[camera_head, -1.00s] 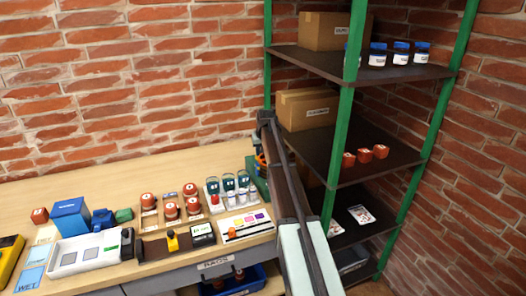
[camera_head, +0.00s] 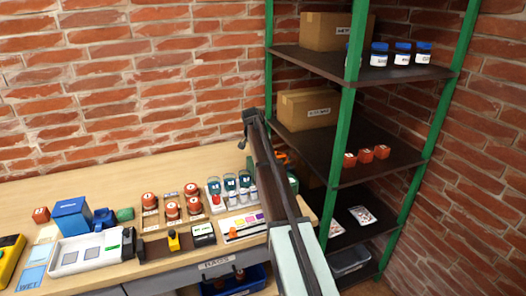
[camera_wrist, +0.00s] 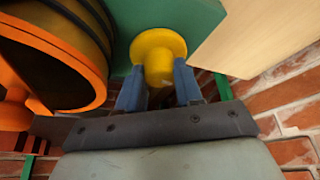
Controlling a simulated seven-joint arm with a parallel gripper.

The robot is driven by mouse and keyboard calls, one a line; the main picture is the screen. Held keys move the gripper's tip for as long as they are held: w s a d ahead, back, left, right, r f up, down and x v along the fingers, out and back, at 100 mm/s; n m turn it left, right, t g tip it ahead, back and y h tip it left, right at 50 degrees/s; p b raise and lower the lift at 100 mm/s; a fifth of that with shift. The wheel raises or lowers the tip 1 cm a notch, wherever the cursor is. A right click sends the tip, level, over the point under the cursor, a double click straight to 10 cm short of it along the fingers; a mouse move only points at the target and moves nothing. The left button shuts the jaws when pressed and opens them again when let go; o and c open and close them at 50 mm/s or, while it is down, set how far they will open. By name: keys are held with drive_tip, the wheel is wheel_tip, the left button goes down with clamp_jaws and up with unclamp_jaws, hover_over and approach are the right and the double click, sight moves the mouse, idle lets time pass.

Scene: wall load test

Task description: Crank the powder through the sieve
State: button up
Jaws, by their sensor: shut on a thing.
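In the wrist view my gripper (camera_wrist: 160,92) is shut on a yellow knob (camera_wrist: 157,48), with one blue-grey finger on each side of its stem. The knob stands in front of a green surface (camera_wrist: 198,22). A round orange part with a dark drum (camera_wrist: 45,55) lies close to the left of my fingers; its inside is not clear. In the head view my arm hides most of the green device (camera_head: 292,182) at the right end of the bench. A bit of orange (camera_head: 281,156) shows beside my arm there. The powder and sieve mesh cannot be made out.
A colour card (camera_head: 243,224) lies near the front edge. A green-posted shelf (camera_head: 345,130) rises close on the right.

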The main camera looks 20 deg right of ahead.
drive_tip(key=shift+m, duration=0.3)
idle(0.4)
drive_tip(key=o, duration=0.7)
drive_tip(key=shift+o, duration=0.2)
drive_tip(key=v, duration=1.3)
drive_tip(key=shift+a+r, duration=0.2)
drive_tip(key=shift+r, duration=0.15)
drive_tip(key=shift+w, duration=0.1)
drive_tip(key=shift+a, duration=0.1)
